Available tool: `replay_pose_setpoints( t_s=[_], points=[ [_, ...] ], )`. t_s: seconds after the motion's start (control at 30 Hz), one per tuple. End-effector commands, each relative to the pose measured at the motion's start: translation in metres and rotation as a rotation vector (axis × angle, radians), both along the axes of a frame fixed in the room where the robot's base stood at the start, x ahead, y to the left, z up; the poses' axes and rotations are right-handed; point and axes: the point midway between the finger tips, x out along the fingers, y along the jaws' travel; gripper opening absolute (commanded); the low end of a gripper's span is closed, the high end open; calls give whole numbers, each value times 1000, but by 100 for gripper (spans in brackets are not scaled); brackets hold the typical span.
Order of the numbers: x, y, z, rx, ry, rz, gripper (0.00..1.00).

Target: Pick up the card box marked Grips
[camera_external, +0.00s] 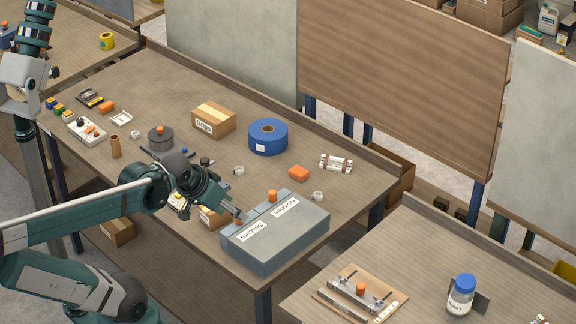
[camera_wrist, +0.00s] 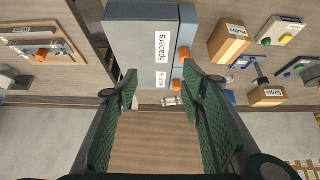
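The card box marked Grips (camera_external: 213,121) stands upright toward the back of the table, left of a large blue roll. It has a pale tape strip on top and a white label on its side. In the wrist view the Grips box (camera_wrist: 267,97) is at the right, apart from my gripper. My gripper (camera_external: 238,213) is at the left end of a grey case. In the wrist view my gripper (camera_wrist: 160,84) has its green fingers spread wide, with nothing between them.
The grey case (camera_external: 277,245) is labelled Spacers and Nozzles. Another card box (camera_external: 213,217) is beside it, partly hidden by my arm.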

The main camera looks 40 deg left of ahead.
Motion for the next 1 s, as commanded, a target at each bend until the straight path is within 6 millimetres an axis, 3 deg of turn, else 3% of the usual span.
replay_pose_setpoints(
  t_s=[0.33,0.6,1.0],
  points=[
    [0,0,0,0,0,0,41],
    [0,0,0,0,0,0,77],
    [1,1,1,-2,1,4,78]
  ],
)
